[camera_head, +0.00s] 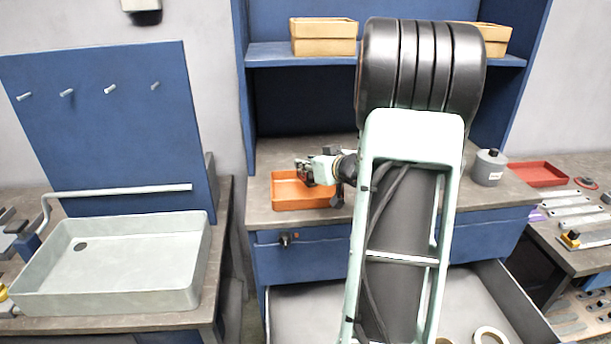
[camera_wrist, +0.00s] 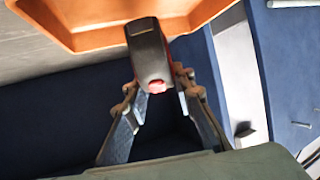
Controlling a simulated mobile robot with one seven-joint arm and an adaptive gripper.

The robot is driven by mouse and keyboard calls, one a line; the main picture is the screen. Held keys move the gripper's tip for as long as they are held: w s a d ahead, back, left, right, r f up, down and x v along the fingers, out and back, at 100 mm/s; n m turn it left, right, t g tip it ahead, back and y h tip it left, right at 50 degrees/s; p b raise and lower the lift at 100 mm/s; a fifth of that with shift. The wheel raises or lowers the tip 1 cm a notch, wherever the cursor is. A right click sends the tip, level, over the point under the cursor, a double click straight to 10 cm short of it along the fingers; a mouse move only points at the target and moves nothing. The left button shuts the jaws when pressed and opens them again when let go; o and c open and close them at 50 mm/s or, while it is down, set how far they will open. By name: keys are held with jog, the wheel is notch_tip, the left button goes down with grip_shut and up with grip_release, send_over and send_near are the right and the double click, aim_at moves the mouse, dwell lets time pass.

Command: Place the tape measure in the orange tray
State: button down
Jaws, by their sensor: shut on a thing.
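The tape measure (camera_wrist: 148,50) is a dark block with a grey top and a red spot at its near end. My gripper (camera_wrist: 155,88) is shut on it, one finger on each side, in the wrist view. The orange tray (camera_wrist: 82,38) fills the top of that view, and the tape measure overlaps its rim there. In the head view the orange tray (camera_head: 290,204) sits on the workbench, and my gripper (camera_head: 312,171) is over it. In that view the tape measure is hard to make out among the dark gripper parts. Its height above the tray is unclear.
A grey canister (camera_head: 489,170) and a red tray (camera_head: 538,175) stand to the right. Tan bins (camera_head: 324,38) sit on the shelf above. A pale sink basin (camera_head: 120,265) is at the left. An open drawer (camera_head: 310,305) lies below the workbench.

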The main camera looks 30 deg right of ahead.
aim_at(306, 174)
jog(key=f, duration=0.1)
jog(key=w+f, duration=0.1)
jog(key=f, duration=0.1)
jog(key=shift+a+f, duration=0.1)
jog(key=shift+f, duration=0.35)
jog(key=shift+f+b, duration=0.1)
jog(key=shift+b, duration=0.2)
jog(key=shift+f, duration=0.15)
jog(key=c, duration=1.7)
grip_release()
jog(key=shift+s, duration=0.1)
jog(key=shift+o, duration=0.2)
